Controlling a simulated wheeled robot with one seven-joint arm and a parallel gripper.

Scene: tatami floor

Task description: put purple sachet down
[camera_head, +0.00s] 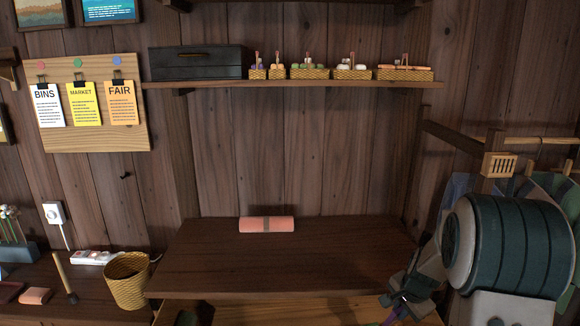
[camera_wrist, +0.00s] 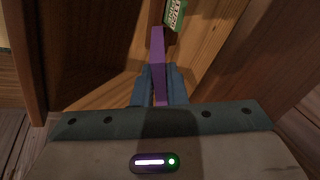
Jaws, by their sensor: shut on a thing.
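The purple sachet (camera_wrist: 157,50) is seen edge-on in the wrist view, as a narrow upright strip between the fingers of my gripper (camera_wrist: 159,85). My gripper is shut on it. In the head view my gripper (camera_head: 402,297) is at the lower right, beside the front right corner of the dark tabletop, and a bit of the purple sachet (camera_head: 391,317) shows below it. Beneath the sachet in the wrist view is a light wooden surface (camera_wrist: 105,92) between dark wooden walls. I cannot tell whether the sachet touches it.
A green and white packet (camera_wrist: 175,14) lies close beyond the sachet. A pink roll (camera_head: 267,225) lies at the back of the dark tabletop (camera_head: 290,265), which is otherwise clear. A wicker basket (camera_head: 127,283) stands left. A shelf (camera_head: 300,86) above holds a dark box and several small baskets.

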